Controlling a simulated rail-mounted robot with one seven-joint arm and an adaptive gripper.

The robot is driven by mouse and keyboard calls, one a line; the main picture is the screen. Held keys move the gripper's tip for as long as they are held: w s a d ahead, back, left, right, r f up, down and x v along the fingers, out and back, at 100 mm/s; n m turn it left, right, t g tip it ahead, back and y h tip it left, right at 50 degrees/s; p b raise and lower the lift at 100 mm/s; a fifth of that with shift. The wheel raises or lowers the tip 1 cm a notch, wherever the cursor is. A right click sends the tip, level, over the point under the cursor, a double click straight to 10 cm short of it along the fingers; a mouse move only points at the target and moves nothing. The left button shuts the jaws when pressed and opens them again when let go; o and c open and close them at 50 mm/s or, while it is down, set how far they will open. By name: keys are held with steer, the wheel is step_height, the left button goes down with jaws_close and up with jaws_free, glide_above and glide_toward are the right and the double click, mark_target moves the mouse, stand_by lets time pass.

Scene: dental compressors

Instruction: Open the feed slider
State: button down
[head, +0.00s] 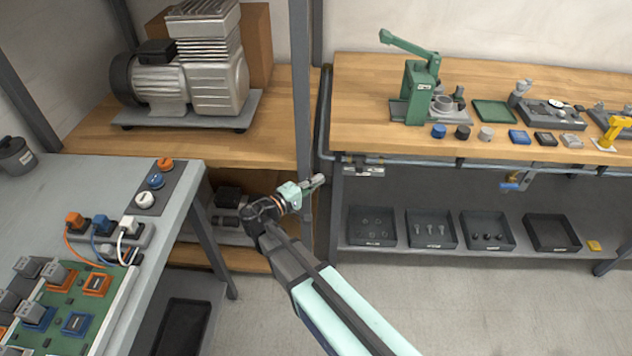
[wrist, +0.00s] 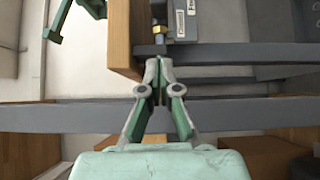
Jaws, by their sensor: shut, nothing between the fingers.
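A small grey fitting with a pale label plate (head: 363,168) hangs under the front edge of the right bench, on the pipe; it looks like the feed slider, though its lettering is too small to read. Whether the slider is open or shut cannot be told.
A grey upright post (head: 301,100) stands close to my gripper. The wooden right bench (head: 360,80) bears a green press (head: 418,90) and small parts. A blue and yellow valve (head: 515,181) hangs farther right. Black trays (head: 372,227) stand on the lower shelf; floor in front is clear.

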mark_target(359, 166)
steer(key=w+d+p, duration=0.1)
steer(key=w+d, duration=0.2)
steer(key=d, duration=0.6)
steer(key=shift+w+d+p, duration=0.25)
steer(key=shift+w+p, duration=0.1)
steer(key=shift+w, duration=0.05)
